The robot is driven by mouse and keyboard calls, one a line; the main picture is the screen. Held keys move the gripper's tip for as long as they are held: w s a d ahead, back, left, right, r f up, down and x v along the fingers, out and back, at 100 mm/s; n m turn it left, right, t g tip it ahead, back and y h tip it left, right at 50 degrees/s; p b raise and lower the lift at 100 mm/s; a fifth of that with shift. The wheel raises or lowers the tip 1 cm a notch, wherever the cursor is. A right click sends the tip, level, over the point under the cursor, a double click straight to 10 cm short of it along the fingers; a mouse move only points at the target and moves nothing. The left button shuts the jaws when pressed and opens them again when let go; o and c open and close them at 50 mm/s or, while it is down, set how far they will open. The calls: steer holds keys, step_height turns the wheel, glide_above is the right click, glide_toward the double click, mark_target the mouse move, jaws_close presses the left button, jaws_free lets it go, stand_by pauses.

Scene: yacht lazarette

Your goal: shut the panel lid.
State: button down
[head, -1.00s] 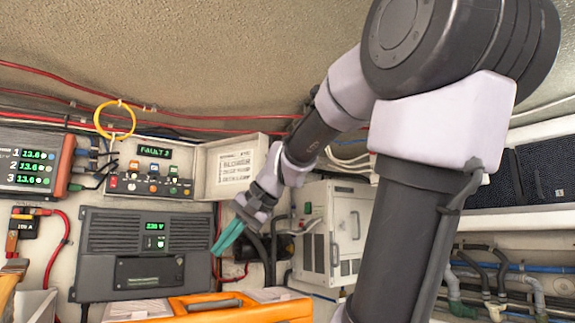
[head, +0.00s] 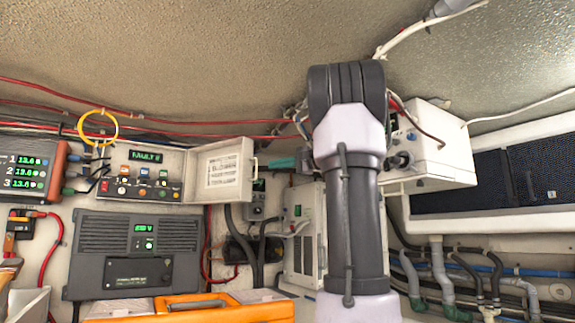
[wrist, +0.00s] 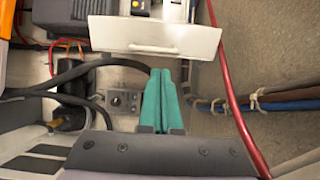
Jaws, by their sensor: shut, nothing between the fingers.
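The panel lid (head: 222,172) stands open at the right side of the grey fault panel (head: 142,172), a white plate with a printed label on its inner face and a handle (head: 255,168) on its free edge. My gripper (head: 273,163), with teal fingers, is just right of that free edge in the head view, pointing left. In the wrist view the lid (wrist: 155,35) with its handle lies beyond the fingertips (wrist: 162,72), with a visible gap. The fingers are shut together and hold nothing. My arm hides part of the wall behind it.
A dark inverter (head: 135,250) is mounted below the panel. An orange case (head: 190,309) stands at the front. Dark hoses (head: 240,235) and a white unit (head: 304,235) are below my gripper. A red cable (wrist: 232,95) runs to the right in the wrist view.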

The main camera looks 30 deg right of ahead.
steer(key=shift+x, duration=1.8)
steer(key=shift+a, duration=0.15)
